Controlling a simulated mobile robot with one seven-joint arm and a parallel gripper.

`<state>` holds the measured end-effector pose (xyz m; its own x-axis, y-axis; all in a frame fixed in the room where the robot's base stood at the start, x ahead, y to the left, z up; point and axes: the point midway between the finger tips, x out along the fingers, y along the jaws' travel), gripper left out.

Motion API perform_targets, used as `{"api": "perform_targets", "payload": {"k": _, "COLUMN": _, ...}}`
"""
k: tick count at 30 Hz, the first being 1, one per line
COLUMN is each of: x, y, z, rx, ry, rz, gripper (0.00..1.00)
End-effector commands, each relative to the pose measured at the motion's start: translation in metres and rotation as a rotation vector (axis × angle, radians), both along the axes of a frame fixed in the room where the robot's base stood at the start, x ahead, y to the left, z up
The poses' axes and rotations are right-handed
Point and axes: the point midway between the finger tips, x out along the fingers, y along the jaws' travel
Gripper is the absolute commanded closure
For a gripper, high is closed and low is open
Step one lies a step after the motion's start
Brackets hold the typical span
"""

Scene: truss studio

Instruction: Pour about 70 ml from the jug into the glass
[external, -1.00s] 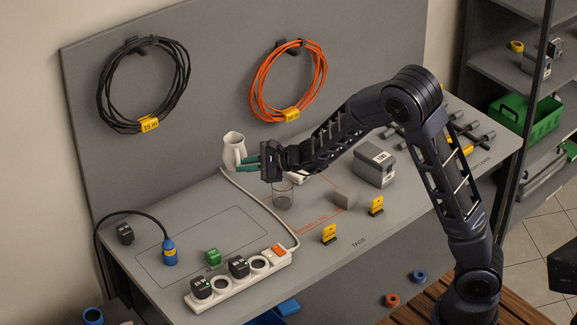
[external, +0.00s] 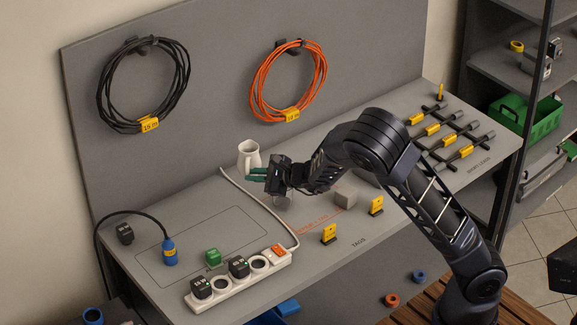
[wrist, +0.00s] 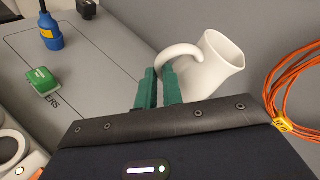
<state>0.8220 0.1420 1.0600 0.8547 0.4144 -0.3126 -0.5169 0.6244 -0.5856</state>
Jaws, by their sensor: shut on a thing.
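The white jug (external: 249,155) stands close to upright, with its open mouth at the top, near the back panel. My gripper (external: 258,174) is shut on its handle, which also shows between the green fingers (wrist: 158,88) in the wrist view, with the jug (wrist: 212,68) just beyond them. I cannot tell for sure whether the jug is clear of the table.
A white power strip (external: 240,279) with plugs and a cable lies in front. A grey block (external: 346,196) and yellow tags (external: 328,234) stand to the right. A blue connector (external: 169,252) and green block (external: 213,257) are at the left. The outlined area is largely clear.

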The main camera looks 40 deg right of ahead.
Motion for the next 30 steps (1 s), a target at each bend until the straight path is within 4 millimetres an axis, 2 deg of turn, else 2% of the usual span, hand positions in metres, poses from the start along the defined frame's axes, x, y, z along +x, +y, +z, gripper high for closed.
{"api": "perform_targets", "payload": {"k": 17, "x": -0.012, "y": -0.001, "z": 0.03, "rx": -0.006, "ry": -0.004, "rz": -0.105, "gripper": 1.0}}
{"api": "perform_targets", "payload": {"k": 23, "x": -0.019, "y": 0.001, "z": 0.049, "rx": -0.007, "ry": -0.005, "rz": -0.139, "gripper": 1.0}}
{"api": "perform_targets", "payload": {"k": 30, "x": -0.03, "y": 0.005, "z": 0.081, "rx": -0.008, "ry": -0.006, "rz": -0.179, "gripper": 1.0}}
